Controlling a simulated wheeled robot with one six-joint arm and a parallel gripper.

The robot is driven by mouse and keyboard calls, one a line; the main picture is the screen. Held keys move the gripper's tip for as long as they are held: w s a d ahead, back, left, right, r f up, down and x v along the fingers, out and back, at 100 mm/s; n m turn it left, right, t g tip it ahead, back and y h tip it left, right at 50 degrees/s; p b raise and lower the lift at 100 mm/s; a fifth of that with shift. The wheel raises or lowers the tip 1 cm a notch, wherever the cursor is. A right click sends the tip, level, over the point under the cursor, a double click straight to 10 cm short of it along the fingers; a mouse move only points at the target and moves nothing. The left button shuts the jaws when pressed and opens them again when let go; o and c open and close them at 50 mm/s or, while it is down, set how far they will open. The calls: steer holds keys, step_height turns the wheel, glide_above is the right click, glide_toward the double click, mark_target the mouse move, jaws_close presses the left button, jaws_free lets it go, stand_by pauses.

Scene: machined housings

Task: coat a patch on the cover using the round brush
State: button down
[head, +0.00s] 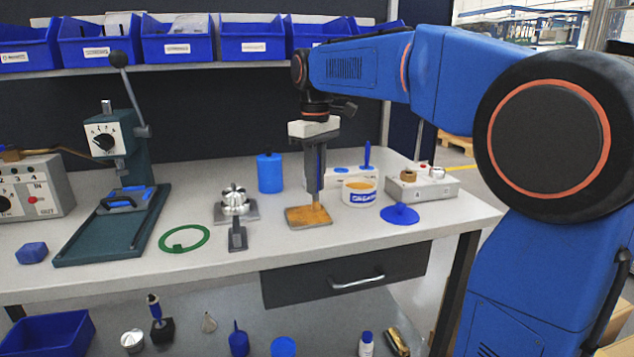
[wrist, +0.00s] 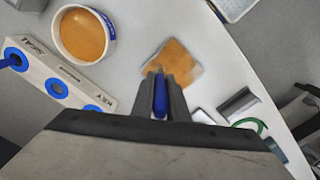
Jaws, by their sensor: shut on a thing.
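My gripper (head: 314,188) is shut on the round brush, whose blue handle (wrist: 160,97) shows between the fingers in the wrist view. The brush points down, with its pale tip (head: 318,203) low over the cover and apparently touching it; the contact is too small to be sure. The cover (head: 292,222) is a flat grey square plate on the bench, and an orange-tan coat spreads over much of its top. It also shows in the wrist view (wrist: 196,71). An open white tub (head: 360,197) of orange paste stands just right of the gripper, also in the wrist view (wrist: 62,48).
A white block with blue rings (wrist: 35,68) stands behind the tub. A blue lid (head: 401,215) lies right of it. A metal housing (head: 235,202), green ring (head: 168,246) and press (head: 108,235) stand left. A grey box (head: 421,190) stands right.

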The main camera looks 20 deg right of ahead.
steer(key=shift+w+r, duration=0.1)
steer(key=shift+w, duration=1.3)
steer(key=shift+a, duration=0.5)
steer(key=shift+s+a, duration=0.15)
steer(key=shift+s, duration=1.85)
steer(key=shift+s+a, duration=0.1)
steer(key=shift+s, duration=1.9)
steer(key=shift+w+a, duration=0.1)
steer(key=shift+a, duration=0.5)
steer(key=shift+w+d, duration=0.2)
steer(key=shift+w, duration=3.75)
steer(key=shift+a, duration=0.65)
steer(key=shift+s+a, duration=0.15)
steer(key=shift+s, duration=3.8)
steer(key=shift+a, duration=0.65)
steer(key=shift+w+d+f, duration=0.1)
steer(key=shift+w, duration=1.05)
steer(key=shift+w+d+f, duration=0.1)
steer(key=shift+w, duration=1.05)
steer(key=shift+w+r, duration=0.1)
steer(key=shift+w, duration=1.65)
